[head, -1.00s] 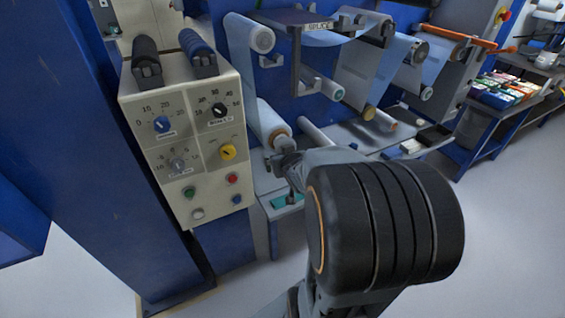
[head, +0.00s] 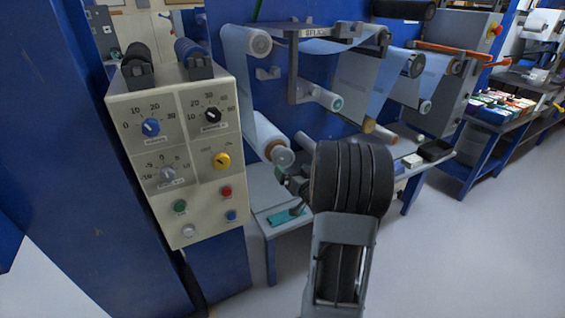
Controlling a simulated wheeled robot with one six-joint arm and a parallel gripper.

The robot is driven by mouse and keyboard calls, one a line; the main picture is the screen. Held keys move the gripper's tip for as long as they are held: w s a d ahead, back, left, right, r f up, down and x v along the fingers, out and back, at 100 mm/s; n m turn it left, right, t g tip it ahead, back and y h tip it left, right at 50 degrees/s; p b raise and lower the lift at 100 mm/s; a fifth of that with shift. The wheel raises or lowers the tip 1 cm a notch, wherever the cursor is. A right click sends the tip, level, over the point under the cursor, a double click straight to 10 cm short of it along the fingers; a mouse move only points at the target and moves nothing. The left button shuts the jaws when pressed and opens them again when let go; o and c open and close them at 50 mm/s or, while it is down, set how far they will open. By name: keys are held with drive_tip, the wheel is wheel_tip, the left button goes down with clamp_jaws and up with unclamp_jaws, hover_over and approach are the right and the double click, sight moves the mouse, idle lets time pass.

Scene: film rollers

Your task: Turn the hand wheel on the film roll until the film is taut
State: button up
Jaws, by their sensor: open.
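The film roll (head: 266,136) is at the lower left of the blue machine, with pale blue film running up to an upper roller. A grey round hand wheel (head: 283,157) sits on its near end. My gripper (head: 288,176) is just below and right of the wheel. It is small in view and partly hidden by the black joint of my arm. It is open, and I see nothing held in it. I cannot tell whether it touches the wheel.
A beige control box (head: 180,150) with dials and buttons stands close on the left. Other rollers (head: 330,98) and a splice table (head: 318,45) are above and to the right. A teal item (head: 284,217) lies on the low shelf. The floor at right is clear.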

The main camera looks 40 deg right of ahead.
sight(285, 162)
drive_tip(key=shift+w+d, duration=0.25)
drive_tip(key=shift+w, duration=1.55)
drive_tip(key=shift+w+d, duration=0.2)
drive_tip(key=shift+w, duration=1.55)
drive_tip(key=shift+b, duration=0.3)
drive_tip(key=c, duration=0.8)
